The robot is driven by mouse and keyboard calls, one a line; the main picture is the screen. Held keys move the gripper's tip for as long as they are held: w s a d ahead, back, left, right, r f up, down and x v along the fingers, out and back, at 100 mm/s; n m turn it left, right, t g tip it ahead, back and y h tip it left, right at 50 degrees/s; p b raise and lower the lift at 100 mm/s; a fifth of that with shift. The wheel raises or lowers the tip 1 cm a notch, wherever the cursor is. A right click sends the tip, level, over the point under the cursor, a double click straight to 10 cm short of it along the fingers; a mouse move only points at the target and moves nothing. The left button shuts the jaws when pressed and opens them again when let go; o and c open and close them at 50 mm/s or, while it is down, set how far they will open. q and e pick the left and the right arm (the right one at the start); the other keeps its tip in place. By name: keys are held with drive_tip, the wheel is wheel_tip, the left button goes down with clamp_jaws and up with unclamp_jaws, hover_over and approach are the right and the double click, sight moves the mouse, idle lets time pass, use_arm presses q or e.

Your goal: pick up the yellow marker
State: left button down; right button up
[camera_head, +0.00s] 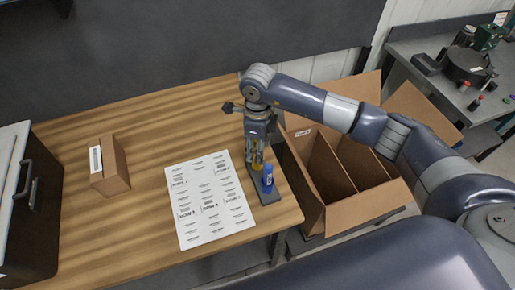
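The yellow marker (257,163) stands upright toward the back of a small dark grey stand (284,210) near the table's right edge. Only a little of its yellow shows, between and below the fingers. My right gripper (256,158) points down over the stand, with its fingers around the marker's upper part. I cannot tell whether the fingers press on it. My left gripper is not in view.
A blue marker (268,180) stands in the same stand, just in front of the gripper. A printed label sheet (209,200) lies to the left. A small carton (115,166) stands farther left. An open divided cardboard box (365,208) is right of the table, under my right arm.

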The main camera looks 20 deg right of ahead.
clamp_jaws()
drive_tip(key=shift+r, duration=0.1)
